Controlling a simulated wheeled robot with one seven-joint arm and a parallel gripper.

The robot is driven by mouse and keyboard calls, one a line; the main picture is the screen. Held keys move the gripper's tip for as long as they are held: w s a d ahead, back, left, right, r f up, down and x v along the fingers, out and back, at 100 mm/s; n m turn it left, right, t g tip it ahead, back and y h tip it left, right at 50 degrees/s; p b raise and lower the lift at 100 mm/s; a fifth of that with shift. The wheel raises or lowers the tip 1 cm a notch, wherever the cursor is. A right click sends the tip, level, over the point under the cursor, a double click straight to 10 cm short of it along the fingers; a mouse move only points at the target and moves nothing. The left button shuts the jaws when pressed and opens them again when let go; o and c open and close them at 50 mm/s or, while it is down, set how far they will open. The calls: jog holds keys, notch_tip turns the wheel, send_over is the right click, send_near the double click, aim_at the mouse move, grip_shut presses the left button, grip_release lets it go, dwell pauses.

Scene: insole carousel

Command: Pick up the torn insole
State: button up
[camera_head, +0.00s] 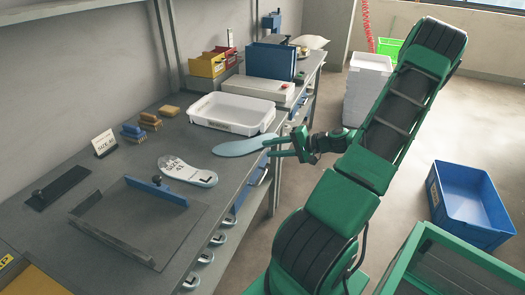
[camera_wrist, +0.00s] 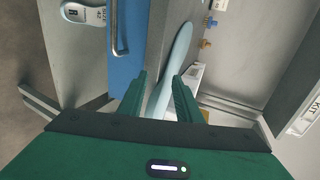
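A light blue insole (camera_head: 238,147) is at the front edge of the grey workbench, beside the white tray. I cannot make out a tear in it. My gripper (camera_head: 272,147) is at the insole's right end, by the bench edge. In the wrist view, the insole (camera_wrist: 178,52) runs lengthwise between the two fingers of my gripper (camera_wrist: 160,82). The fingers stand apart, with a gap showing beside the insole, so the gripper looks open. The insole's near end is hidden low between the fingers. A white sole-shaped piece marked L (camera_head: 188,173) lies on the bench.
The white tray (camera_head: 232,113) stands just behind the insole. A flat fixture with a blue bar (camera_head: 157,190) is at front left. A blue crate (camera_head: 468,205) is on the floor at right.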

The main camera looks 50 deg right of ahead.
jog(key=shift+w+a+f, duration=0.2)
jog(key=shift+w, duration=0.3)
grip_shut()
jog(key=shift+r, duration=0.1)
jog(key=r+v, duration=0.1)
jog(key=v, duration=1.5)
jog(key=shift+w, duration=0.25)
jog(key=shift+a, duration=0.1)
